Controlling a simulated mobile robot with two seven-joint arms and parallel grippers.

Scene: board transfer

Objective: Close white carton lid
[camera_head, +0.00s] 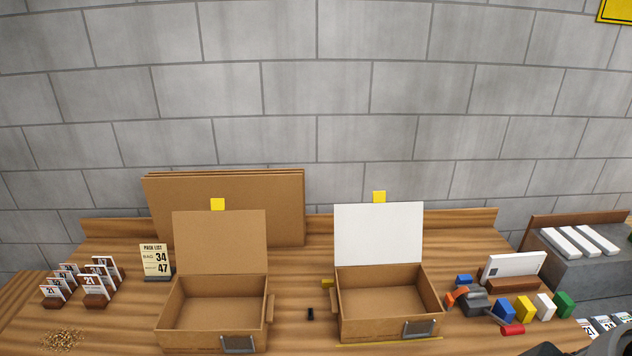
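The carton with the white lid (379,235) stands right of the table's middle. Its lid is open and stands up at the back, with a yellow tab (379,197) on its top edge. The brown box body (342,316) under it looks empty, and a grey plate (419,329) sits on its front. Neither gripper shows.
A second carton with an open brown lid (220,242) stands to the left. A small black object (310,314) lies between the cartons. Coloured blocks (525,309) and a dark grey object (475,302) lie at right. Card stands (97,281) are at left.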

